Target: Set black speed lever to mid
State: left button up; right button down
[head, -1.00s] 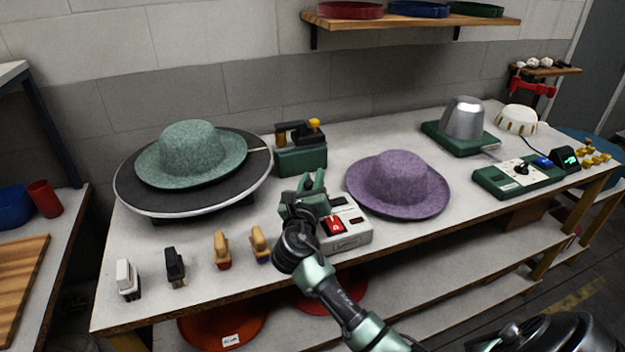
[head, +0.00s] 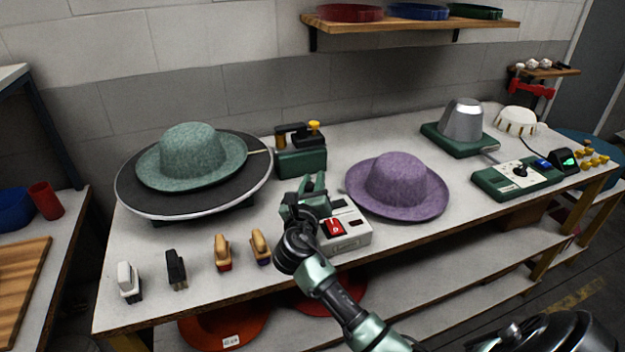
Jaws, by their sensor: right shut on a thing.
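The white control box (head: 350,240) stands near the table's front edge, with a red rocker switch (head: 335,227) and dark slots on its top. My right gripper (head: 312,186) is over the left part of this box, with its fingers close together. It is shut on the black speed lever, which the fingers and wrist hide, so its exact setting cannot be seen. My left gripper is not in view.
A purple hat (head: 398,186) lies right of the box. A green hat (head: 191,156) sits on a round dark stand at left. Several small brushes (head: 222,252) stand left of my gripper. A green device (head: 300,160) stands behind it.

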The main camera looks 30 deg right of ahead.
jog(key=d+m+p, duration=0.1)
jog(key=p, duration=0.2)
jog(key=d+m+y+p, duration=0.1)
jog(key=p, duration=0.2)
jog(key=d+r+m+g+p, duration=0.1)
jog(key=p, duration=0.2)
jog(key=shift+s+d+y, duration=0.1)
jog(key=shift+s+y, duration=0.3)
jog(key=shift+s+d+f+m+y+p, duration=0.15)
jog(key=shift+d+m+p, duration=0.15)
jog(key=shift+p, duration=0.35)
jog(key=shift+w+d+f+m+y+p, duration=0.1)
jog(key=shift+d+m+y+p, duration=0.15)
jog(key=shift+p, duration=0.35)
jog(key=c, duration=1.2)
grip_release()
jog(key=shift+s, duration=0.1)
jog(key=shift+b+v, duration=0.45)
jog(key=shift+v, duration=3.45)
jog(key=shift+a+g, duration=0.15)
jog(key=shift+g, duration=0.15)
